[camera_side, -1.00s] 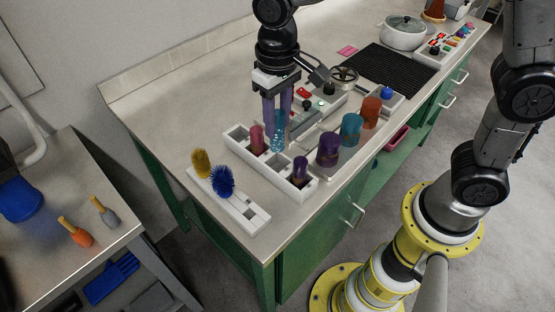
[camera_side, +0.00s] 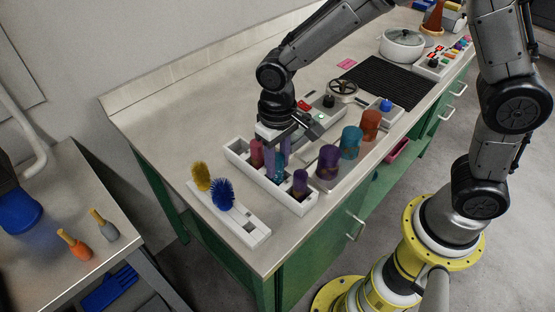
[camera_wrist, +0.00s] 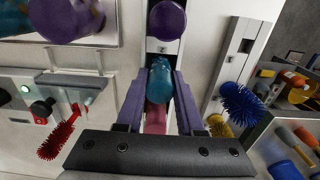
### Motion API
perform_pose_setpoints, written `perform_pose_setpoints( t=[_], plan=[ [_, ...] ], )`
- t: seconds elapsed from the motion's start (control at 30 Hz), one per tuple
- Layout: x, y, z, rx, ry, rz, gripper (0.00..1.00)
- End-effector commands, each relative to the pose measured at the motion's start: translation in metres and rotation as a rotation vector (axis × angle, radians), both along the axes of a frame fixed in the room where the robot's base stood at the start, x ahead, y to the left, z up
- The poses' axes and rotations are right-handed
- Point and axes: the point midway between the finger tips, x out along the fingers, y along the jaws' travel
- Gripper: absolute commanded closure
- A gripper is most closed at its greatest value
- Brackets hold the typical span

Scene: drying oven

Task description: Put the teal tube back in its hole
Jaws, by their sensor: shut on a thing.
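My gripper (camera_side: 277,160) is shut on the teal tube (camera_side: 279,169), low over the white rack (camera_side: 240,149). In the wrist view the teal tube (camera_wrist: 160,80) shows between the two purple fingers (camera_wrist: 158,100). Its lower end is down at the rack, but I cannot tell how far it is inside a hole. In the rack, a pink tube (camera_side: 257,153) stands to the left of it and a purple tube (camera_side: 300,182) to the right. The pink tube (camera_wrist: 155,118) also shows beyond the teal one in the wrist view.
Larger purple (camera_side: 328,162), teal (camera_side: 351,142) and orange (camera_side: 370,124) vessels stand right of the rack. A white holder (camera_side: 240,222) with a yellow brush (camera_side: 201,175) and a blue brush (camera_side: 222,194) stands in front. A valve wheel (camera_side: 342,91) is behind.

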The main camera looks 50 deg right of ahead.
Motion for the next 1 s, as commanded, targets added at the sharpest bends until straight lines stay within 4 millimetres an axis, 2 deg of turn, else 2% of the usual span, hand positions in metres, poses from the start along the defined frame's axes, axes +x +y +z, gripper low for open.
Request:
perform_pose_setpoints(
  t=[0.03, 0.07, 0.2, 0.23, 0.5, 0.63, 0.77, 1.0],
  plan=[
    [0.0, 0.0, -0.002, 0.0, 0.001, 0.0, 1.0],
    [0.0, 0.0, -0.002, 0.0, 0.001, 0.0, 0.62],
    [0.0, 0.0, -0.002, 0.0, 0.001, 0.0, 0.37],
    [0.0, 0.0, -0.002, 0.0, 0.001, 0.0, 0.34],
    [0.0, 0.0, -0.001, 0.0, 0.0, 0.0, 0.34],
    [0.001, 0.0, 0.006, 0.001, -0.002, 0.0, 0.34],
    [0.001, 0.0, 0.027, 0.002, -0.006, 0.0, 0.34],
    [0.001, 0.0, 0.077, 0.002, -0.005, 0.0, 0.34]
  ],
)
